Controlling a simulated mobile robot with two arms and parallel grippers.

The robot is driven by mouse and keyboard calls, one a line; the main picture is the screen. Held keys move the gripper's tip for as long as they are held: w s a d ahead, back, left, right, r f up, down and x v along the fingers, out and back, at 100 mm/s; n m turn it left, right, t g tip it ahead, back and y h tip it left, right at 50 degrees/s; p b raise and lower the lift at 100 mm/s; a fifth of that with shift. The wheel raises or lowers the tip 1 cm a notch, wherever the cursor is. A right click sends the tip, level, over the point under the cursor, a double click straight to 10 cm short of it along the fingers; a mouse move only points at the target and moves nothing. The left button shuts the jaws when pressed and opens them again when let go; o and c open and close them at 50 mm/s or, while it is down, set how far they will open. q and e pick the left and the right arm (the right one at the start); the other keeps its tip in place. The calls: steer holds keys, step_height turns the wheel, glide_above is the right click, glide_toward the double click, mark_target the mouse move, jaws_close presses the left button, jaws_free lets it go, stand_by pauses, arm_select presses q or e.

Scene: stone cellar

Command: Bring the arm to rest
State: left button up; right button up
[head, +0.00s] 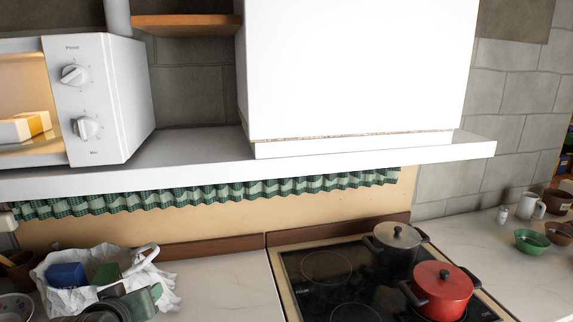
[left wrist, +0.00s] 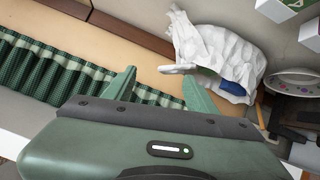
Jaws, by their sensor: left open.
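My left gripper (left wrist: 160,77) shows in the left wrist view. Its two green fingers stand apart with nothing between them. Its green body with a dark grey bar fills the lower part of that view. Past the fingertips a crumpled white bag (left wrist: 226,52) with a blue item in it shows. I cannot tell whether the fingers touch the bag. In the head view, grey-green shapes at the bottom left, by the bag (head: 52,265), are too cut off for me to identify surely. My right gripper is in neither view.
A white shelf (head: 200,165) carries a lit microwave (head: 105,95) and overhangs the counter (head: 220,285). A green checked curtain (head: 220,190) hangs beneath it. A red pot (head: 442,288) and a grey pot (head: 395,240) stand on the hob. Bowls and a white mug (head: 527,205) are at right.

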arm_select(q)
steer(key=s+d+f+m+g+h, duration=0.1)
steer(key=s+d+f+m+g, duration=0.3)
steer(key=s+f, duration=0.95)
steer(key=s+d+f+m+g+h, duration=0.2)
steer(key=s+d+f+m+g, duration=0.25)
steer(key=s+f, duration=0.85)
step_height(320, 180, down, 28)
steer(key=s+b, duration=0.2)
steer(key=b, duration=0.1)
steer(key=s+a+f+g+b, duration=0.2)
steer(key=s+a+f, duration=0.1)
steer(key=s+f, duration=1.3)
step_height(320, 180, down, 3)
steer(key=shift+s+r+b, duration=0.2)
steer(key=shift+s+b, duration=0.1)
steer(key=shift+b, duration=0.1)
steer(key=shift+n, duration=0.25)
